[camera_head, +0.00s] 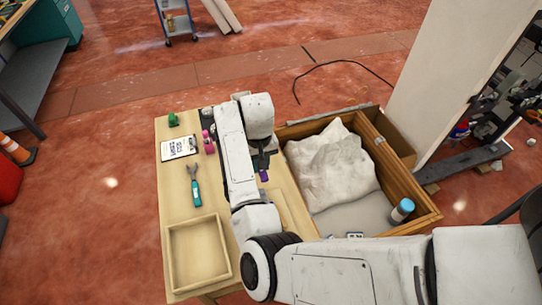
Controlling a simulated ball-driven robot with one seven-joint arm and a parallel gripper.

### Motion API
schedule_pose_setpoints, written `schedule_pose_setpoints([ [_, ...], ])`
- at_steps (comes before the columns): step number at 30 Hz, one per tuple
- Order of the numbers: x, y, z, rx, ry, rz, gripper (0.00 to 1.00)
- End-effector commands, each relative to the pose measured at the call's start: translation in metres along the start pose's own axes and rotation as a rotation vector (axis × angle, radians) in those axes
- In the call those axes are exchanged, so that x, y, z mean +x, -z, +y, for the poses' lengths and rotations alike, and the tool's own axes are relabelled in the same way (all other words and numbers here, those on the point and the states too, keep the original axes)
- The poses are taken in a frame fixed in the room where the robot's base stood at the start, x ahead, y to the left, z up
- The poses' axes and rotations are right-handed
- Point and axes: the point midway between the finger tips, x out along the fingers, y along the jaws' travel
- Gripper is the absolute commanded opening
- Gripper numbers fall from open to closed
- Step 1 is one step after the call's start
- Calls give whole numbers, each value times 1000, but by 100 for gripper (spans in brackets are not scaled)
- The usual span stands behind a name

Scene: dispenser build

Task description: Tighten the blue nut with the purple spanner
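My gripper (262,158) is a small dark shape below the end of my white arm, over the right side of the wooden table. My own arm hides much of it, and its fingers are not clear. A small purple piece (263,175), perhaps part of the purple spanner, shows just below the gripper. I cannot tell whether it is held or lies on the table. I cannot make out the blue nut; my arm covers the middle of the table.
On the table (180,221) are a teal-handled tool (195,190), a clipboard (179,147), a green item (173,119), a pink item (208,143) and an empty wooden tray (169,262). A wooden crate (400,180) with a white sack (332,165) and a blue-capped bottle (402,210) stands right.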

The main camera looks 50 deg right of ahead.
Motion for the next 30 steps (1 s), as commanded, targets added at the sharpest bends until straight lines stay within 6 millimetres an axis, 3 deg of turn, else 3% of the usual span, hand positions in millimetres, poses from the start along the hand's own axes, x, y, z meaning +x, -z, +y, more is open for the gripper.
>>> schedule_pose_setpoints([
  [21,27,0,-3,1,1,-2,0],
  [30,24,0,-3,1,0,-2,0],
])
